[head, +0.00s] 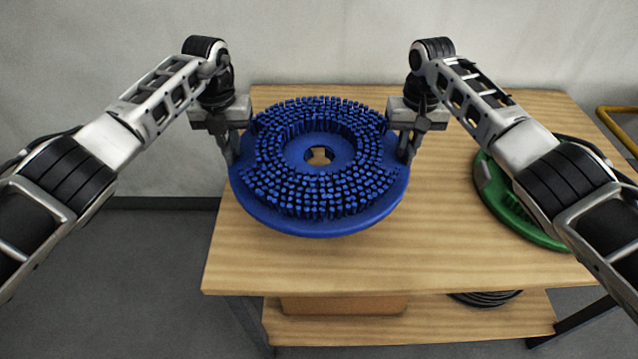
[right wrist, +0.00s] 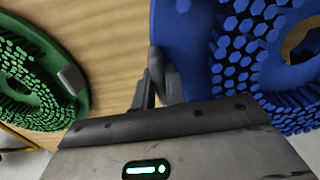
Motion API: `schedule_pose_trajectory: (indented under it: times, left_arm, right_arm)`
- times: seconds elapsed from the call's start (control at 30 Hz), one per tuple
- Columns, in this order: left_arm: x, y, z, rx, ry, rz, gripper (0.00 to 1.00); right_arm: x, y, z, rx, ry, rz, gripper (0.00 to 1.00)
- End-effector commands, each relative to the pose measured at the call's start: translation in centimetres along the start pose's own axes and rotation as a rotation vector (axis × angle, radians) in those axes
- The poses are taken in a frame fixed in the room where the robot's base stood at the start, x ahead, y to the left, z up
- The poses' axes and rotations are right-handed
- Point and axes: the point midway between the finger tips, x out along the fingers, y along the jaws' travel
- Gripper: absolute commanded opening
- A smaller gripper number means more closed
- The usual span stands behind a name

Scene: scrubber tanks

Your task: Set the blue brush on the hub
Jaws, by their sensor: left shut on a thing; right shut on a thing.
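The blue brush (head: 318,218) is a round disc with bristle tufts facing up and a hole in its middle. It is over the wooden table, and I cannot tell whether it touches the top. My left gripper (head: 231,155) is shut on its left rim. My right gripper (head: 406,150) is shut on its right rim. In the right wrist view the right fingers (right wrist: 160,82) are at the edge of the blue brush (right wrist: 185,50). The hub is not visible in either view.
A green brush (head: 530,222) lies on the right of the wooden table (head: 300,268), partly hidden by my right arm. A lower shelf (head: 420,328) holds a brown box (head: 340,305) and a dark coiled item (head: 485,298). A yellow rail (head: 612,125) stands at far right.

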Motion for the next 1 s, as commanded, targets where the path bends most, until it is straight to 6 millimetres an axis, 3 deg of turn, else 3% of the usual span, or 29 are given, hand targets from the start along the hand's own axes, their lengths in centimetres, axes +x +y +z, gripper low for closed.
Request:
schedule_pose_trajectory:
  times: [0.57, 1.0]
  left_arm:
    - [-0.4, 0.0, -0.1, 0.001, -0.005, -0.001, 0.0]
    - [-2.1, 0.0, -2.2, 0.001, -0.005, -0.002, 0.0]
  right_arm:
    - [-0.4, 0.0, 0.0, -0.001, 0.006, -0.002, 0.0]
    - [-2.1, 0.0, 2.2, -0.001, 0.005, -0.002, 0.0]
